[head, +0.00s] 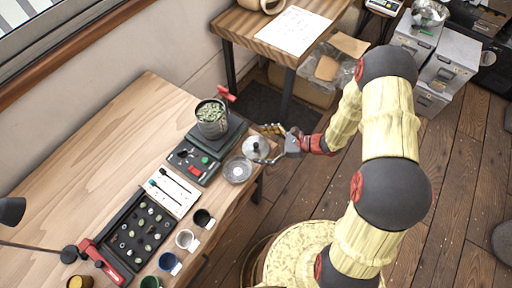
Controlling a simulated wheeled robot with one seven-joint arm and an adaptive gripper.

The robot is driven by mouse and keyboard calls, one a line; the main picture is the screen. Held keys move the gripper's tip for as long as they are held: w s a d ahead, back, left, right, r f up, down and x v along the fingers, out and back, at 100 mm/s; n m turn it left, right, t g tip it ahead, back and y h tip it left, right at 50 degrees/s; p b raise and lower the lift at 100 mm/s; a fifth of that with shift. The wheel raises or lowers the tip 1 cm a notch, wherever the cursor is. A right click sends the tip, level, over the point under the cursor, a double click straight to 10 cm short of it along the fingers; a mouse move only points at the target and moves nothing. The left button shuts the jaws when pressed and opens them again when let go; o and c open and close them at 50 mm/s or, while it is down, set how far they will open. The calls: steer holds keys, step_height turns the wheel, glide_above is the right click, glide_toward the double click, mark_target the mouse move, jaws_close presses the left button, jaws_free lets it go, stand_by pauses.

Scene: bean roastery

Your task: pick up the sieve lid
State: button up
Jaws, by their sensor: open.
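The sieve lid appears to be the round silver lid (251,142) with a dark knob, near the right edge of the wooden table (130,120). My gripper (272,144) is open, close to the right side of the lid, with its fingers pointing left toward it. I cannot tell whether a fingertip touches the lid. A flat round metal dish (238,170) lies just below the lid in the picture.
A metal canister of green beans (212,128) stands on a dark device left of the lid. A control panel (188,162), several small cups and a black sample tray (128,240) fill the table's right side. The table's left part is clear.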

steer(key=c, duration=1.7)
steer(key=shift+c, duration=0.7)
